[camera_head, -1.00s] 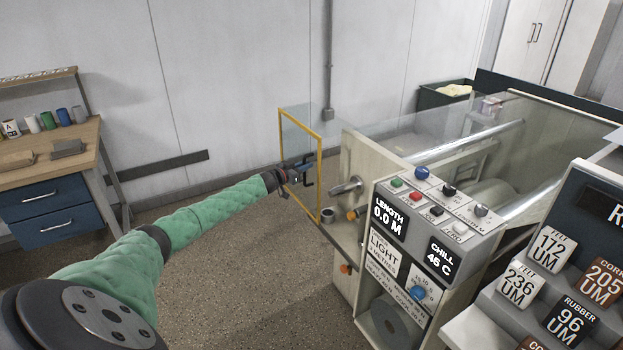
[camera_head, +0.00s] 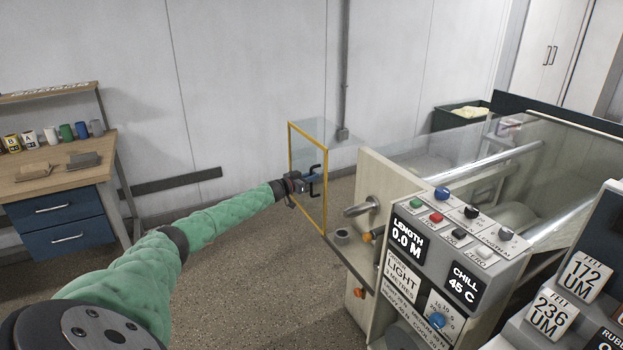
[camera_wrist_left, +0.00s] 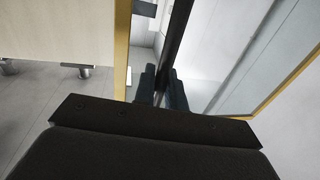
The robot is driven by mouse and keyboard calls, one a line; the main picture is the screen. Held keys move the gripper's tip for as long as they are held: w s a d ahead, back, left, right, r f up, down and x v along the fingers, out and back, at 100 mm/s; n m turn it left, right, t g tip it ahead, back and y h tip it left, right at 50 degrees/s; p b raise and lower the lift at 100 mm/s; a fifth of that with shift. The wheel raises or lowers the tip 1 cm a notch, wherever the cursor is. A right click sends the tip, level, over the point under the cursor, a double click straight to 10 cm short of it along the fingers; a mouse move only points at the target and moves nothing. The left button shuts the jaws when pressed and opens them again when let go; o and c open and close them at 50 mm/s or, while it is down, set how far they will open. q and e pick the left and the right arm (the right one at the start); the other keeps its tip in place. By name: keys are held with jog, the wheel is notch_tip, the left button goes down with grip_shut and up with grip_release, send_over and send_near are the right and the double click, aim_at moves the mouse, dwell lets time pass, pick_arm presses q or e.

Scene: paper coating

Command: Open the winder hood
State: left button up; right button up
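The winder hood (camera_head: 291,150) is a clear panel in a yellow frame. It stands upright, swung out from the left end of the machine, with its frame nearly edge-on to the head view. A black bar handle (camera_head: 316,171) is on its face. My left gripper (camera_head: 310,179) is at this handle. In the left wrist view, the fingers (camera_wrist_left: 162,90) close around the dark handle bar (camera_wrist_left: 177,40), with the yellow frame (camera_wrist_left: 121,50) beside them. The finger contact is partly hidden. My right gripper is not in view.
The machine's control panel (camera_head: 458,235), with buttons and displays, stands right of the hood. A metal shaft (camera_head: 362,207) sticks out near the opening. A wooden bench (camera_head: 70,185) with blue drawers stands at the left. The floor (camera_head: 245,265) between bench and machine is clear.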

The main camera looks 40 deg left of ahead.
pick_arm(q)
jog(key=o, duration=0.3)
jog(key=shift+o, duration=0.2)
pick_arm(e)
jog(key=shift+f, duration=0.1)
